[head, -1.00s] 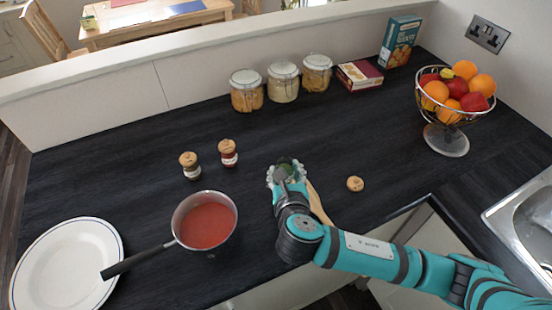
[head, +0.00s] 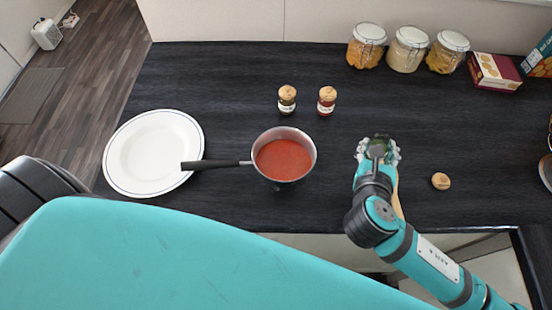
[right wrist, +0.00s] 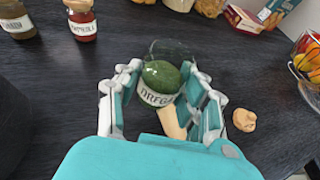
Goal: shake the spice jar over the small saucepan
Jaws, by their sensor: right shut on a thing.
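The small saucepan (head: 312,165) stands on the dark worktop, full of red sauce, its black handle pointing left. The jar has no lid on. I cannot tell whether its base touches the worktop. A round cork-coloured lid (head: 440,181) lies on the worktop to the right; it also shows in the right wrist view (right wrist: 244,120). My left gripper is out of view.
A white plate (head: 153,153) lies left, under the pan handle's end. A wooden piece (head: 398,203) shows beside my right gripper. Storage jars (head: 407,50) and boxes (head: 495,71) stand at the back.

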